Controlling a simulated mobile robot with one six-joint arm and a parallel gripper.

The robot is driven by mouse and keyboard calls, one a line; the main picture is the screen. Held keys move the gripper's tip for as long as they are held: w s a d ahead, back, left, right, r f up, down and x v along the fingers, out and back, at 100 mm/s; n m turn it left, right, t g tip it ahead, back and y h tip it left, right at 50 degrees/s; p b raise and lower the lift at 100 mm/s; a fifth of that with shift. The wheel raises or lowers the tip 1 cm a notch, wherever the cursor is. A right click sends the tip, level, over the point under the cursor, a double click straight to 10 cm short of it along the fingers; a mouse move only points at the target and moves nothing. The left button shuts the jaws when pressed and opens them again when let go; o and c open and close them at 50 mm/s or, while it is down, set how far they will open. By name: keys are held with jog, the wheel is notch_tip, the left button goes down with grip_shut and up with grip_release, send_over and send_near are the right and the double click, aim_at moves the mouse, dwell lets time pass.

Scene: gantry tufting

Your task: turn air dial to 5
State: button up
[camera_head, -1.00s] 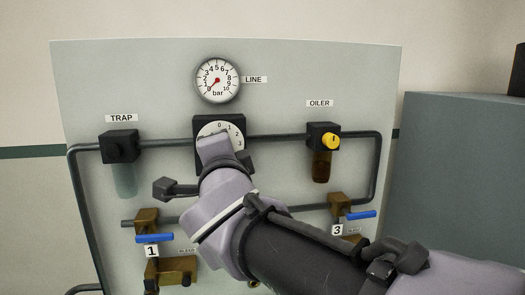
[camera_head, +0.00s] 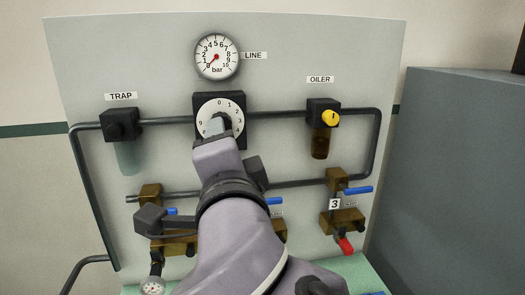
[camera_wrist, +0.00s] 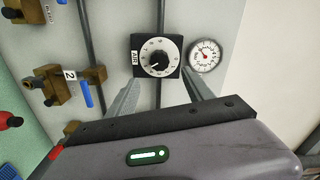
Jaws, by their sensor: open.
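The air dial (camera_head: 221,110) is a white numbered disc with a black knob on a black square block, at the upper middle of the panel. In the wrist view the dial (camera_wrist: 157,57) shows whole, with an AIR label beside it and its black knob in the centre. I cannot read its setting surely. My gripper (camera_wrist: 160,88) is open, its two grey fingers spread either side of the dial's lower part in the picture, with nothing between them. It appears apart from the knob. In the head view my gripper (camera_head: 218,130) covers the lower part of the dial.
The LINE gauge (camera_head: 217,57) sits above the dial, its needle near 0. The TRAP unit (camera_head: 121,125) is left, the OILER (camera_head: 322,115) with a yellow knob right. A grey cabinet (camera_head: 460,170) stands right.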

jog(key=p+v, duration=0.1)
jog(key=v, duration=0.5)
jog(key=shift+s, duration=0.35)
jog(key=shift+d, duration=0.1)
